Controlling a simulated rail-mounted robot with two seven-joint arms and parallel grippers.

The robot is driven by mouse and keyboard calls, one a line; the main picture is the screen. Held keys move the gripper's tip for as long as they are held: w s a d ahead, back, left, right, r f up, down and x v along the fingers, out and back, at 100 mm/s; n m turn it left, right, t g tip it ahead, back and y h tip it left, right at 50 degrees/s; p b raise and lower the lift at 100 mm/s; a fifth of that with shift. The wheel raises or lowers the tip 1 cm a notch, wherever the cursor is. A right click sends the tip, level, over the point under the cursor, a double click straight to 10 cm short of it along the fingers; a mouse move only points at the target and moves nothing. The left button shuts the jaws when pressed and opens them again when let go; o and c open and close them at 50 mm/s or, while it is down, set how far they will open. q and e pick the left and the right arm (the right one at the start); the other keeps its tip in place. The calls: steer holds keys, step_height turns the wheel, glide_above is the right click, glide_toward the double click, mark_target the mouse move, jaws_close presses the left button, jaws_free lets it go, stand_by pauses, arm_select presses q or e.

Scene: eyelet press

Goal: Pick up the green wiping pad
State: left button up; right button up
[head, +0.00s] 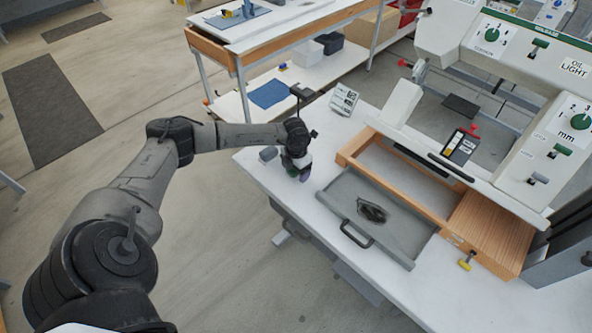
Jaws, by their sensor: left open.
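My left gripper (298,172) hangs over the left end of the white workbench (258,170), pointing down. It is open, and its fingertips are small and partly hidden by the wrist. I cannot clearly make out the green wiping pad; the spot under and behind the gripper is covered. A small dark patch shows at the fingertips, too small to identify. My right gripper is not in view.
The white press (535,110) stands behind. A small white labelled block (343,100) sits at the bench's back edge.

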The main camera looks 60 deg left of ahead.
arm_select(q)
steer(key=shift+c, duration=0.2)
steer(key=c, duration=1)
steer(key=shift+o, duration=0.2)
steer(key=shift+r, duration=0.15)
steer(key=shift+r, duration=0.6)
step_height(320, 180, up, 3)
steer(key=shift+f+p, duration=0.2)
steer(key=shift+p, duration=0.3)
steer(key=w+d+r+p, duration=0.1)
steer(key=w+d+r, duration=0.5)
steer(key=d, duration=0.3)
steer(key=shift+w+d+r, duration=0.3)
steer(key=shift+w+r, duration=0.05)
steer(key=shift+r, duration=0.1)
